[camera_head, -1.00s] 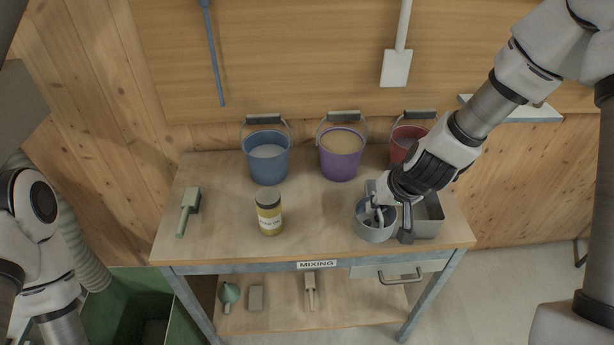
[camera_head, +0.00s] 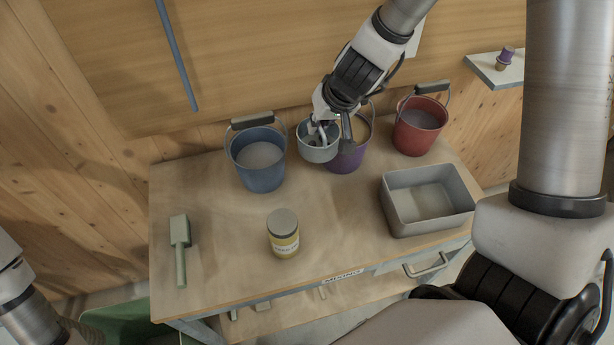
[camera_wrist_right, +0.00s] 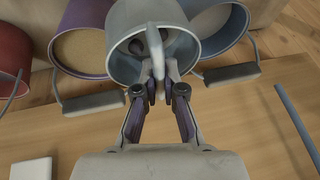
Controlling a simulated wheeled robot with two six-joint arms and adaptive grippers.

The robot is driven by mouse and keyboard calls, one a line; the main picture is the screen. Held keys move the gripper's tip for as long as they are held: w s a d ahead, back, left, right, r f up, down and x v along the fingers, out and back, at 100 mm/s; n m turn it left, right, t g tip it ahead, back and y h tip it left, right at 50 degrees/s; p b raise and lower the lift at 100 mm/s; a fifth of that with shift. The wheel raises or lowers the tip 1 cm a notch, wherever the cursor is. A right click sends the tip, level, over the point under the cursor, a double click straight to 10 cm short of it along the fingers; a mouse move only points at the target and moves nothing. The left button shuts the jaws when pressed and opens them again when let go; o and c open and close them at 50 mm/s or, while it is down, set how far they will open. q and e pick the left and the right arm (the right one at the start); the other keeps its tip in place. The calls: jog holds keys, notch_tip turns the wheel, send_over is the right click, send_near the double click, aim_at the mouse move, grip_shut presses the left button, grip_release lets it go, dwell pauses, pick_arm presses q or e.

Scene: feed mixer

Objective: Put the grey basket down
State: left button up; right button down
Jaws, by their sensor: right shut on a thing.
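The grey basket (camera_head: 312,153), a small round open vessel, hangs in my right gripper (camera_head: 322,135) in the head view. It is between the blue and purple buckets and hides the left part of the purple one. It appears held above the table, but its exact height is hard to tell. In the right wrist view the gripper's fingers (camera_wrist_right: 158,90) are closed on the upright grip of the basket (camera_wrist_right: 125,62), whose opening faces the camera. My left gripper is out of view; only a part of my left arm shows.
A blue bucket (camera_head: 260,178), purple bucket (camera_head: 347,160) and red bucket (camera_head: 418,138) stand along the table's back. A rectangular grey tub (camera_head: 410,222) is at the right, a yellow jar (camera_head: 283,243) at the front, a scoop (camera_head: 181,262) at the left. The table middle (camera_head: 335,205) is clear.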

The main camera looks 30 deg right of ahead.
jog(key=f+b, duration=0.1)
jog(key=f, duration=0.1)
jog(key=f+b, duration=0.2)
jog(key=s+f+b, duration=0.1)
jog(key=f+b, duration=0.1)
jog(key=shift+d, duration=0.1)
notch_tip(320, 180, down, 11)
jog(key=b, duration=1)
jog(key=shift+w, duration=0.1)
jog(key=shift+w+f, duration=0.1)
jog(key=shift+f, duration=0.05)
jog(key=shift+w, duration=0.15)
jog(key=c, duration=1.4)
grip_release()
jog(key=shift+s, duration=0.2)
jog(key=shift+o, duration=0.6)
jog(key=shift+w, duration=0.1)
